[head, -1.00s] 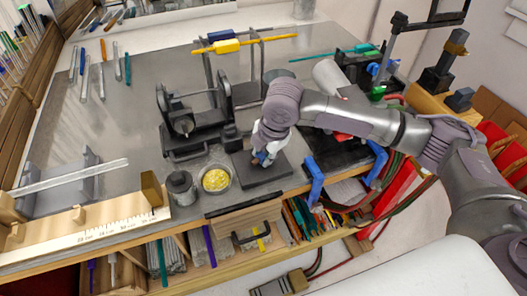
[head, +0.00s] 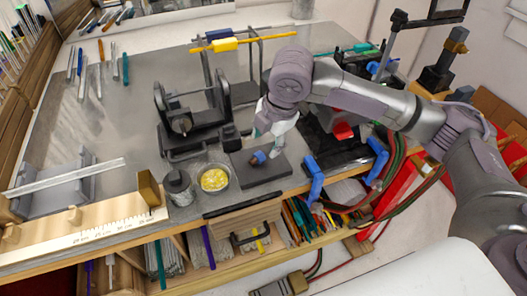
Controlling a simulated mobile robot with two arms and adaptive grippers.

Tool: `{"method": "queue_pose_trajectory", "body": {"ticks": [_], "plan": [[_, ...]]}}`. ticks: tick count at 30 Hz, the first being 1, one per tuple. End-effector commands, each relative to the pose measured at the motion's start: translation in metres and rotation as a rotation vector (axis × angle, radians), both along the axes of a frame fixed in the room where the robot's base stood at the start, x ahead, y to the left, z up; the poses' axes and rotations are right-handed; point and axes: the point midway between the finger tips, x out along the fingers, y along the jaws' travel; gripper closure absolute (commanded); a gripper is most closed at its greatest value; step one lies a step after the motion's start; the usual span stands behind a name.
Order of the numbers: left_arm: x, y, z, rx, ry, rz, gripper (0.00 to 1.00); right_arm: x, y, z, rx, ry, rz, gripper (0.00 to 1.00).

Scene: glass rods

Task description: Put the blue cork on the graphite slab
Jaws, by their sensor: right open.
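The blue cork (head: 260,157) lies on the graphite slab (head: 262,174), the dark flat square near the table's front edge. It shows a blue end and a brown part. My right gripper (head: 268,142) is above and a little behind the cork, pointing down. It is open and looks apart from the cork, with nothing visible in it. My left gripper is not in the head view.
A dish of yellow pieces (head: 214,180) and a dark jar (head: 178,185) stand left of the slab. A black fixture (head: 185,125) stands behind them. Blue clamps (head: 314,178) are at the table edge on the right. A wooden ruler (head: 85,236) lies at front left.

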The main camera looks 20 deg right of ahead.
Motion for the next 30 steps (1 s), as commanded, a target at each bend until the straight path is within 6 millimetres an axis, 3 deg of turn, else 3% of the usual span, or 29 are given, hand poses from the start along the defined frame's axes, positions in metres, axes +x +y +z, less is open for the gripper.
{"method": "queue_pose_trajectory", "body": {"ticks": [6, 10, 30], "plan": [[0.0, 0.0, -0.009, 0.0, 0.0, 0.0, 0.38, -0.009, -0.005, 0.04, 0.001, -0.003, -0.001, 0.47], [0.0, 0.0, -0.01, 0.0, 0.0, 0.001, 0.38, -0.012, -0.006, 0.053, -0.001, 0.0, -0.001, 0.47], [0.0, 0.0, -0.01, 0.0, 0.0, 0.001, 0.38, -0.014, -0.007, 0.058, 0.0, 0.001, -0.001, 0.47]]}}
